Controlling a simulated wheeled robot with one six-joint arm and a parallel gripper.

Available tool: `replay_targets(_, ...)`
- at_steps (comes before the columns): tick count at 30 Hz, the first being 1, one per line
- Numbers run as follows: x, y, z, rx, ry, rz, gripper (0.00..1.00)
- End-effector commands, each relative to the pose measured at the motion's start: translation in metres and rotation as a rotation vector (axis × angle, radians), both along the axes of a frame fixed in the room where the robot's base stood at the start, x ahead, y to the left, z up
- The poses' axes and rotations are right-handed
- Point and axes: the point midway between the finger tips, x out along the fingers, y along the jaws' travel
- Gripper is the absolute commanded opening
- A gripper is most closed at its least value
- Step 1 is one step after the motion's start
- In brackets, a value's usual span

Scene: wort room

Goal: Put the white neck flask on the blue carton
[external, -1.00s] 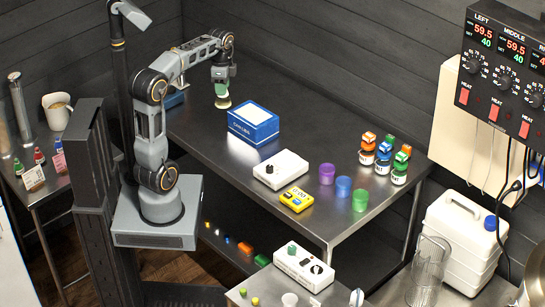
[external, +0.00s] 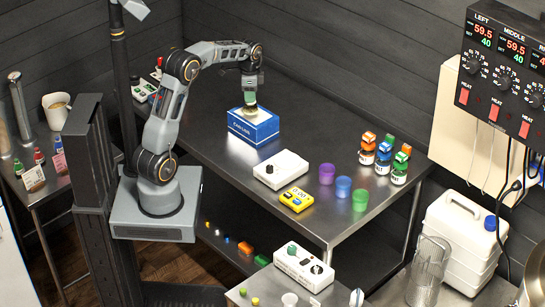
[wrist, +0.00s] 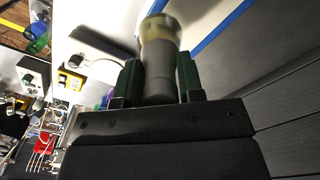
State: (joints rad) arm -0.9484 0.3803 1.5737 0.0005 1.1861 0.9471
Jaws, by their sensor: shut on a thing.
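The blue carton (external: 262,133), with a white top, lies on the steel table. My gripper (external: 250,96) is over the carton, pointing down, and is shut on the flask (external: 250,110), a pale vessel. In the wrist view the flask (wrist: 158,30) shows between the green finger pads of my gripper (wrist: 158,78), its pale, yellowish part beyond them. The carton's white top and blue edge (wrist: 222,29) show behind it. The flask's lower end is at or just above the carton's top; I cannot tell whether they touch.
A white box with a black knob (external: 281,170) and a yellow timer (external: 296,200) stand in front of the carton. Purple (external: 327,173), blue (external: 343,188) and green (external: 360,200) cups and several capped jars (external: 383,160) are to the right. The table behind the carton is clear.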

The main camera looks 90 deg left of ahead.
Motion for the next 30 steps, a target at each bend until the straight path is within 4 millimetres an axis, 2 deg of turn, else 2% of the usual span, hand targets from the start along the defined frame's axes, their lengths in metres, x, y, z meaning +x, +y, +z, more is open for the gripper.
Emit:
replay_targets(5,0.004,0.004,-0.007,-0.002,0.001,0.0,0.06)
replay_targets(13,0.006,0.006,-0.037,-0.001,0.0,0.0,0.06)
replay_targets(27,0.005,0.006,-0.044,0.0,0.0,0.0,0.06)
replay_targets(28,0.005,0.006,-0.043,0.0,0.0,0.0,0.38)
replay_targets(30,0.005,0.006,-0.043,0.0,0.0,0.0,0.44)
